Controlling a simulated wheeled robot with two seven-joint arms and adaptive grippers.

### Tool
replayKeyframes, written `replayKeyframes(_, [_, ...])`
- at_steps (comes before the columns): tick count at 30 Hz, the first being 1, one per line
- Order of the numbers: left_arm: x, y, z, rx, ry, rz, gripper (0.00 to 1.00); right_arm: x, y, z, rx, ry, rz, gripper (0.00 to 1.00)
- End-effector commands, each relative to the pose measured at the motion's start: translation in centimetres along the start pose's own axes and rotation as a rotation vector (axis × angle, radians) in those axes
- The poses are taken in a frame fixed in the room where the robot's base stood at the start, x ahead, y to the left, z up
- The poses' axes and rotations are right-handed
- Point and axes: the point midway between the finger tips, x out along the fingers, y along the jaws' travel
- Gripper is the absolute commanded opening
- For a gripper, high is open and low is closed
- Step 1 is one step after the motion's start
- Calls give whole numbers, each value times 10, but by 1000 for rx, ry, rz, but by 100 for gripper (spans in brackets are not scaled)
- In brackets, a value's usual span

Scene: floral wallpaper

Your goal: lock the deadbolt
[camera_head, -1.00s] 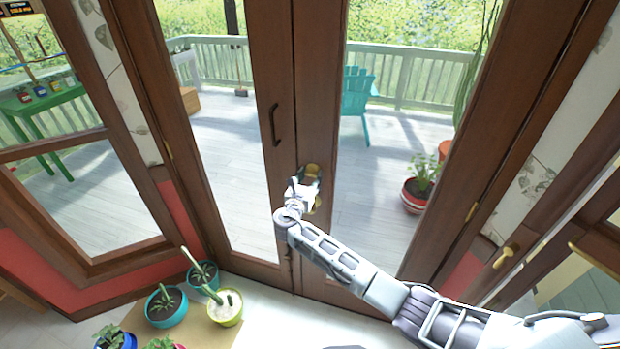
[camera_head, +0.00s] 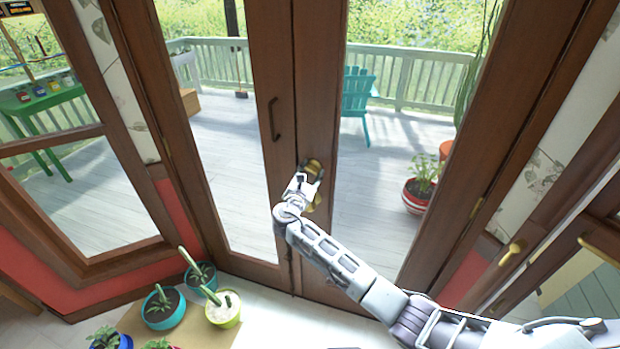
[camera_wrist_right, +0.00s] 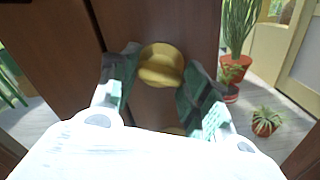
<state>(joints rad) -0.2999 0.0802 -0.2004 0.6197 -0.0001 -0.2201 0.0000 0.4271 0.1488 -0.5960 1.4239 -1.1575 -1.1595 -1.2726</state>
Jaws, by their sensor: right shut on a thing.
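The brass deadbolt (camera_head: 314,167) sits on the brown wooden double door (camera_head: 320,100), near the meeting edge of the two leaves. It also shows in the right wrist view as a round gold knob (camera_wrist_right: 160,65). My right gripper (camera_head: 309,176) is at the deadbolt, with a dark finger on each side of the knob (camera_wrist_right: 160,85), shut on it. A second brass piece (camera_head: 316,200) shows below, partly hidden by my gripper. My left gripper is not in view.
A dark pull handle (camera_head: 273,120) is on the left door leaf. Potted plants (camera_head: 164,306) stand on the floor at lower left. A brass handle (camera_head: 511,252) is at the right. Beyond the glass are a deck, a teal chair (camera_head: 357,100) and a railing.

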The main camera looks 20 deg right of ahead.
Motion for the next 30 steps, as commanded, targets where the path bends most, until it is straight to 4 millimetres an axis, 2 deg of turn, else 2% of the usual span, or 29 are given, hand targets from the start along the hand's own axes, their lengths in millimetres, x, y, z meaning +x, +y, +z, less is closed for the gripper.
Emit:
replayKeyframes(1, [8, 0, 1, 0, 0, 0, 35, 0, -1, -3, 41, -1, 1, 22])
replayKeyframes(17, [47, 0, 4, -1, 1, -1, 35, 0, -1, -2, 449, -2, 1, 22])
replayKeyframes(20, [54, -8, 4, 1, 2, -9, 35, 0, -1, -2, 519, -1, 1, 22])
replayKeyframes(30, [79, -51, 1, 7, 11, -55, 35, 0, -1, -2, 752, -1, 0, 22])
